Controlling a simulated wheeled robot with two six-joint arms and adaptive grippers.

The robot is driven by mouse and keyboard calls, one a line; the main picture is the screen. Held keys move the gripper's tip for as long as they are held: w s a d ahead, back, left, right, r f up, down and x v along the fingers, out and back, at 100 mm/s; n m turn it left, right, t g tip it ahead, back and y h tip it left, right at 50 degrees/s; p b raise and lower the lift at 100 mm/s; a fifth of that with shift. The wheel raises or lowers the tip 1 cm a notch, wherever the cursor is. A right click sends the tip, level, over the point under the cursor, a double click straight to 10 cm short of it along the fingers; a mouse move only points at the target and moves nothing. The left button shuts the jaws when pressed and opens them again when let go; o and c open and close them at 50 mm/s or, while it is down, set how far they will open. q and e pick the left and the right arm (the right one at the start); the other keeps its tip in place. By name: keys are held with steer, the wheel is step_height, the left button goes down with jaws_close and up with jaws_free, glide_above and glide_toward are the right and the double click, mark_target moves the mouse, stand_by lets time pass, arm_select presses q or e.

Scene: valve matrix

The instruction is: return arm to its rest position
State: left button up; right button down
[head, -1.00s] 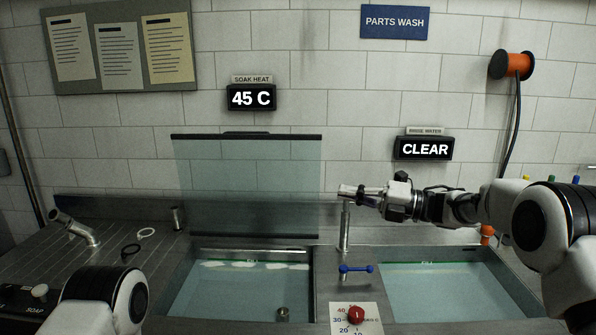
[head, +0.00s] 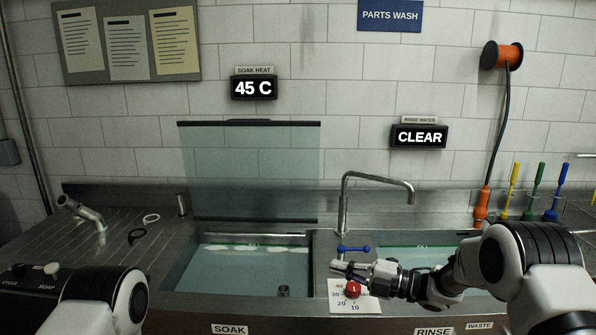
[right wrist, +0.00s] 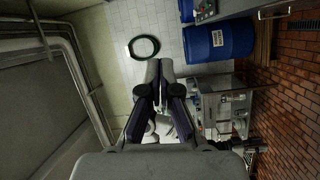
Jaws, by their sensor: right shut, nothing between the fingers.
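My right gripper (head: 340,268) is shut and empty. In the head view it points left, just in front of the red dial knob (head: 352,288) on its white number card and below the blue tap handle (head: 354,249). In the right wrist view its closed fingers (right wrist: 160,75) show over the floor with nothing between them. My right arm (head: 500,262) comes in from the right, in front of the rinse basin. Of my left arm only a white link (head: 112,298) shows at the lower left; its gripper is out of view.
The soak basin (head: 240,264) lies left, with a raised clear lid (head: 250,170) behind. The metal faucet (head: 345,205) stands behind my right gripper. Several coloured brushes (head: 540,190) stand back right. Blue drums (right wrist: 220,42) and a black ring (right wrist: 144,47) show in the wrist view.

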steer(key=s+d+f+m+t+h+b, duration=0.1)
steer(key=s+f+m+h, duration=0.2)
steer(key=f, duration=0.4)
steer(key=s+d+f+m+t+h+b, duration=0.1)
steer(key=s+f+m, duration=0.1)
steer(key=f+m, duration=0.45)
steer(key=s+f+m+t+h, duration=0.1)
steer(key=s+f+m+h, duration=0.15)
steer(key=f, duration=0.55)
steer(key=s+d+f+m+g+h+b, duration=0.1)
steer(key=s+d+f+m+h, duration=0.15)
steer(key=s+f, duration=0.25)
steer(key=s+d+f+m+g+h, duration=0.1)
steer(key=s+d+f+m+h, duration=0.1)
steer(key=s+f+m, duration=0.3)
steer(key=s+d+f+m+g+h, duration=0.1)
steer(key=s+d+m+g+h, duration=0.1)
steer(key=s, duration=0.7)
steer(key=s+d+f+m+g+h, duration=0.2)
steer(key=s+d+m+g, duration=0.1)
steer(key=s, duration=0.6)
steer(key=s+d+f+m+g+h, duration=0.1)
steer(key=s+d+m, duration=0.3)
steer(key=s, duration=0.4)
steer(key=shift+s+f+m+g+h, duration=0.25)
steer(key=shift+s+m+g+h, duration=0.2)
steer(key=shift+m+g, duration=0.45)
steer(key=shift+w, duration=0.1)
